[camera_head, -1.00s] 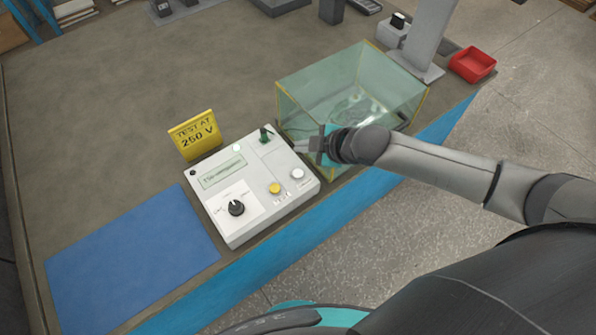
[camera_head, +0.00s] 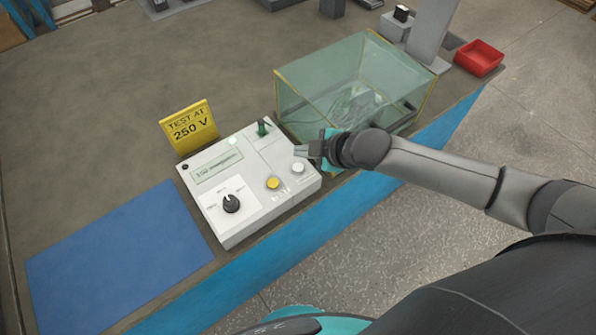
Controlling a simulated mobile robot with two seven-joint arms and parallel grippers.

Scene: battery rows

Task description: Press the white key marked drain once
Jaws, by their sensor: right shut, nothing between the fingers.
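The white key (camera_head: 298,167) is a round button on the right side of a white tester box (camera_head: 248,216); its label is too small to read for sure. A yellow key (camera_head: 273,183) sits to its left. My right gripper (camera_head: 301,150) is shut and empty. Its fingertips are just behind and above the white key and look apart from it. My left gripper is not in view.
The tester has a black dial (camera_head: 231,204), a display (camera_head: 217,167) and a green part (camera_head: 264,128). A yellow "TEST AT 250 V" sign (camera_head: 189,127) stands behind it. A clear box (camera_head: 318,82) stands close behind my gripper. A blue mat (camera_head: 115,255) lies left.

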